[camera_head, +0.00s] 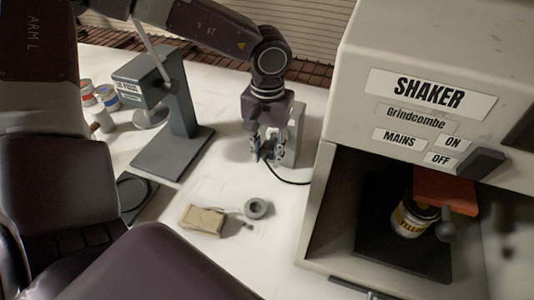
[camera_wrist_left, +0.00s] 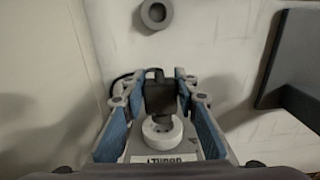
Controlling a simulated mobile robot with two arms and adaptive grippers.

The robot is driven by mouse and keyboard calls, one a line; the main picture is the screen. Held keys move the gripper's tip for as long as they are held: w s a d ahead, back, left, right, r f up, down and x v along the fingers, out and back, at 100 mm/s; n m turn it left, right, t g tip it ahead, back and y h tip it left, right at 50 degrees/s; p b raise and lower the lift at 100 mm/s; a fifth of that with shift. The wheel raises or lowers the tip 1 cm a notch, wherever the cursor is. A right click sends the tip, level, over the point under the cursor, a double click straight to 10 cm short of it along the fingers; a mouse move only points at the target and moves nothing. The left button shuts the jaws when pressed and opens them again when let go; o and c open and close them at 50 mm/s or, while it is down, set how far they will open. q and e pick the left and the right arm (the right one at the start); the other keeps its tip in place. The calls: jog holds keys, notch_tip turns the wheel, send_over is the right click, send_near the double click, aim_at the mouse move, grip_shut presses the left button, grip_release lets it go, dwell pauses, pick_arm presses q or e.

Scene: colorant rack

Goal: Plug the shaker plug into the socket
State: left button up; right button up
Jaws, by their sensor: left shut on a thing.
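My left gripper (camera_head: 268,152) points down beside the upright grey socket post (camera_head: 298,119), left of the shaker (camera_head: 417,95). Its fingers are shut on the black shaker plug (camera_wrist_left: 160,93), which shows between the blue pads in the left wrist view. The white round socket (camera_wrist_left: 162,132) shows just below the plug in that view, with holes visible in its face. The plug overlaps the socket's upper edge in the picture; the exact gap cannot be told. A black cord (camera_head: 288,182) runs from the plug toward the shaker. My right gripper is out of view.
A yellow-labelled can (camera_head: 411,219) stands inside the shaker's open bay. A tan block (camera_head: 202,220) and grey ring (camera_head: 257,208) lie on the white table. A grey stand (camera_head: 180,100) and several small pots (camera_head: 106,95) are at left.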

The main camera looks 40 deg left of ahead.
pick_arm(q)
jog(key=shift+w+a, duration=0.15)
jog(key=shift+w, duration=0.4)
jog(key=shift+w, duration=0.3)
jog(key=shift+w+a, duration=0.1)
jog(key=shift+w, duration=0.2)
jog(key=o, duration=1.2)
notch_tip(320, 180, up, 12)
